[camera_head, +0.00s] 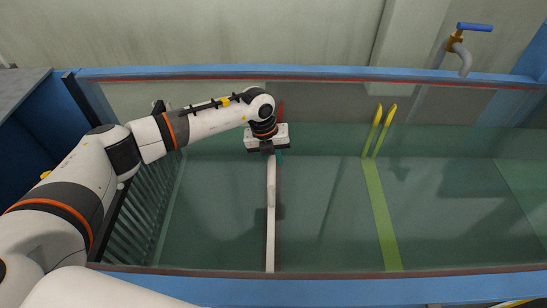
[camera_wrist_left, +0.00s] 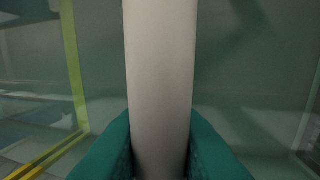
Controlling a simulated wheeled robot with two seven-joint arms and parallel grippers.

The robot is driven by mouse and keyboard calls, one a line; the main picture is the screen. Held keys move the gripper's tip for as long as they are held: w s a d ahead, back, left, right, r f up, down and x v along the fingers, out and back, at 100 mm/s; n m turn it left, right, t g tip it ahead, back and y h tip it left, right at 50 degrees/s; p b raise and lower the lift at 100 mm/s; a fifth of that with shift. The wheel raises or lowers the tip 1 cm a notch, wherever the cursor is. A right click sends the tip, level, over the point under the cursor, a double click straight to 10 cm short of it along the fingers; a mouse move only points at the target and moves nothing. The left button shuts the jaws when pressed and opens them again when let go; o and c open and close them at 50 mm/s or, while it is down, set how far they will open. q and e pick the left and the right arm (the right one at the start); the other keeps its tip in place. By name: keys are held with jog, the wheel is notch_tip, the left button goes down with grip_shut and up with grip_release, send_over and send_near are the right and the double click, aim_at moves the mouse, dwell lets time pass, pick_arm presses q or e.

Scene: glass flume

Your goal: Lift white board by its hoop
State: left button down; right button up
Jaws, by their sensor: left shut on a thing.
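The white board (camera_head: 270,240) shows nearly edge-on as a narrow pale strip running across the glass flume. Its hoop (camera_head: 271,180) appears as a thicker white bar at the far end of the strip, under my left gripper. My left gripper (camera_head: 268,152) is at the far end of this bar. In the left wrist view, the green fingers of the gripper (camera_wrist_left: 160,150) sit on both sides of a broad white bar (camera_wrist_left: 160,70), shut on it. The fingertips are partly hidden in the head view. My right gripper is not in view.
A yellow-green board (camera_head: 382,220) with two yellow uprights (camera_head: 378,130) stands to the right. A red piece (camera_head: 281,110) shows behind my left wrist. Blue rims (camera_head: 300,72) bound the flume; a grey grille (camera_head: 140,220) is at left and a blue-handled tap (camera_head: 475,27) at back right.

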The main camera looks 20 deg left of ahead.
pick_arm(q)
jog(key=shift+r+p, duration=2.65)
jog(key=shift+r, duration=1.75)
jog(key=shift+r+p, duration=1)
jog(key=shift+r, duration=0.45)
notch_tip(320, 180, up, 8)
jog(key=p, duration=0.4)
jog(key=shift+p, duration=0.3)
notch_tip(320, 180, up, 11)
jog(key=p, duration=0.3)
